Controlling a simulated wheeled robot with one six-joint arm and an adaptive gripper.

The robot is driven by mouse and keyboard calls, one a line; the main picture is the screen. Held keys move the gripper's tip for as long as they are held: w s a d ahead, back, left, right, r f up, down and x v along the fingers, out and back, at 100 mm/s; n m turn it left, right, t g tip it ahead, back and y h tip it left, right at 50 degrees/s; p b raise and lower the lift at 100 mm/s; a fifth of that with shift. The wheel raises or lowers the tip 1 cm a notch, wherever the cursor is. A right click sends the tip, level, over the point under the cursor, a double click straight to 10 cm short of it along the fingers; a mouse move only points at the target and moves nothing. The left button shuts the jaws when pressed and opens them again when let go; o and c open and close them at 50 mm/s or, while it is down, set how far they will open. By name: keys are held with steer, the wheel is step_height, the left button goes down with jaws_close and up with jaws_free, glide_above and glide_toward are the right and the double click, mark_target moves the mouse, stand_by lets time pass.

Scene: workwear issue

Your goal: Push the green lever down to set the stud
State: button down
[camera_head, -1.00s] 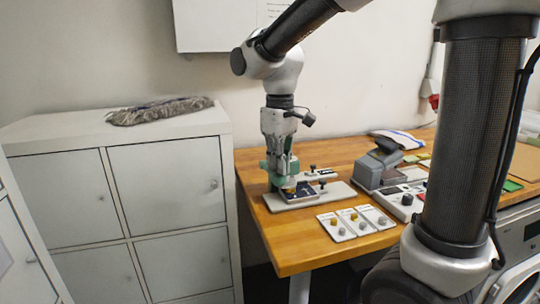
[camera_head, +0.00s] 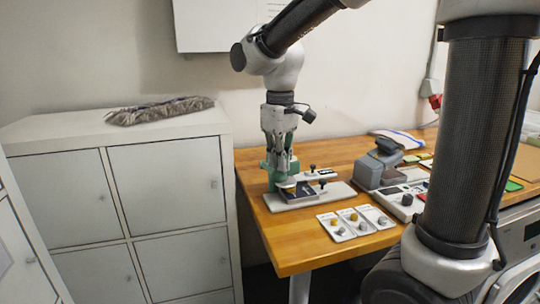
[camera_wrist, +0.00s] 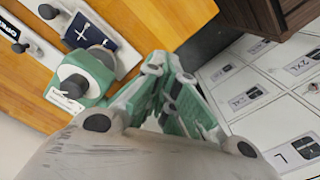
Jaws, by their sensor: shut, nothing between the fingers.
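The green press (camera_head: 271,170) stands on a pale base plate (camera_head: 335,192) at the left end of the wooden table. A dark blue piece (camera_head: 300,190) lies at its foot. In the wrist view the press (camera_wrist: 92,72) shows at the left, with a dark round knob (camera_wrist: 75,86) and a white label. The dark blue piece (camera_wrist: 92,28) has white lines on it. My gripper (camera_head: 283,170) points down right at the press, its fingers shut and empty. I cannot tell the lever apart from the press body, nor whether my fingertips touch it.
Three small white cards (camera_head: 346,224) with knobs lie near the table's front edge. A grey device (camera_head: 378,165) and a control box (camera_head: 403,200) stand to the right. White lockers (camera_head: 165,185) stand left of the table, with a grey mop head (camera_head: 160,110) on top.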

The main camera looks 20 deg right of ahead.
step_height(320, 180, up, 11)
steer(key=shift+r, duration=0.15)
stand_by(1.0)
steer(key=shift+m+t, duration=0.4)
steer(key=f, duration=0.4)
steer(key=shift+s+d+f, duration=0.1)
steer(key=shift+s+d, duration=0.25)
steer(key=shift+d, duration=0.05)
steer(key=s+d+f+m+t, duration=0.1)
steer(key=s+d+f+m, duration=0.1)
steer(key=s+d, duration=0.5)
steer(key=s+d+f+m+t, duration=0.2)
steer(key=s+d+f+m, duration=0.1)
steer(key=s+d, duration=0.4)
steer(key=shift+s+f+t, duration=0.15)
steer(key=shift+s+t, duration=0.15)
steer(key=shift+s, duration=0.75)
